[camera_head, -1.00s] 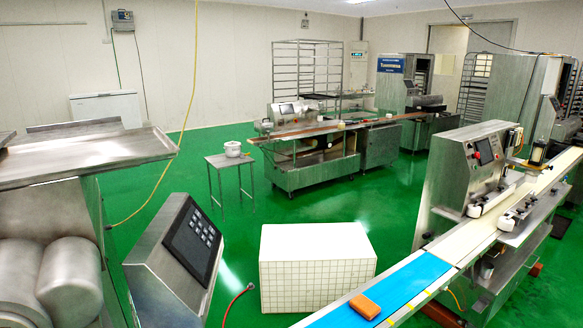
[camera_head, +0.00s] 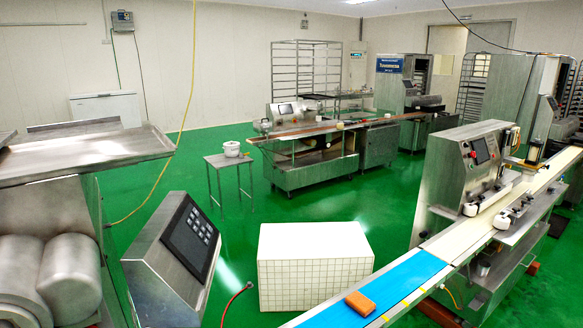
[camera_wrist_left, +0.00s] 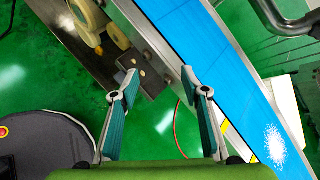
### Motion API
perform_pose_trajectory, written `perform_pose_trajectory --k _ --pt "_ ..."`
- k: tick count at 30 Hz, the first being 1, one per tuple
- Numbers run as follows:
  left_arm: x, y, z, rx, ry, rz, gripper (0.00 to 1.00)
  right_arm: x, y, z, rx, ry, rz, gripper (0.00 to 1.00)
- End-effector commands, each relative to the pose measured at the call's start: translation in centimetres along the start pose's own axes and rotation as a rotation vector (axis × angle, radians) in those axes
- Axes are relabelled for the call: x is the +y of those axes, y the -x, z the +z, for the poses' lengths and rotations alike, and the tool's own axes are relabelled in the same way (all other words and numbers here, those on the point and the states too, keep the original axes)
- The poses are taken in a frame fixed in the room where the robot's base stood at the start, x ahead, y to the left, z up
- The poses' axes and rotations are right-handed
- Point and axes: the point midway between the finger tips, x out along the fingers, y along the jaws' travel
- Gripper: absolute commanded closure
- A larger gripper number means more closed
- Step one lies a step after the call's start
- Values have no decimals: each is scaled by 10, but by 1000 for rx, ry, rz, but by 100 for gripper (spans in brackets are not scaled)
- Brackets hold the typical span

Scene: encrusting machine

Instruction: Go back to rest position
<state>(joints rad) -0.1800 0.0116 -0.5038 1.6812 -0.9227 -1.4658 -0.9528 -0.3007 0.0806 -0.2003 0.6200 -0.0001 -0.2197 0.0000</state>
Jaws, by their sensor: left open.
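My left gripper (camera_wrist_left: 158,95) shows in the left wrist view. Its two fingers are spread apart with nothing between them. Past the fingertips are a steel machine part, the green floor and a blue conveyor belt (camera_wrist_left: 215,60). Neither gripper shows in the head view. My right gripper is in no view. In the head view an orange block (camera_head: 360,303) lies on the blue belt (camera_head: 395,285) near the bottom edge.
A white tiled box (camera_head: 315,268) stands on the floor beside the conveyor. A control panel (camera_head: 190,240) and steel rollers (camera_head: 70,275) stand at the left. A small table (camera_head: 230,165) and machines stand further back.

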Motion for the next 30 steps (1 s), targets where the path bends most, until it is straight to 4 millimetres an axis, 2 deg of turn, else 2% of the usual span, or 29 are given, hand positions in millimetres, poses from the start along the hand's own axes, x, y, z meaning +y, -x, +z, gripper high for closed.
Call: perform_pose_trajectory --k 1,3,6,12,18,26,30 --pt "18 3 6 53 144 63 58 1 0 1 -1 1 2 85" --pt "37 10 13 125 353 152 58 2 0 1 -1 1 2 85" --pt "56 26 21 213 631 273 58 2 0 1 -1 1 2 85" --pt "69 57 35 317 984 430 58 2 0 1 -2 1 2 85" --pt "71 86 47 383 1205 539 58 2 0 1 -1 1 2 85" --pt "69 122 62 452 1410 655 58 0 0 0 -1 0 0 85" --pt "77 100 42 441 1400 664 58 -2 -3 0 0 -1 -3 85"
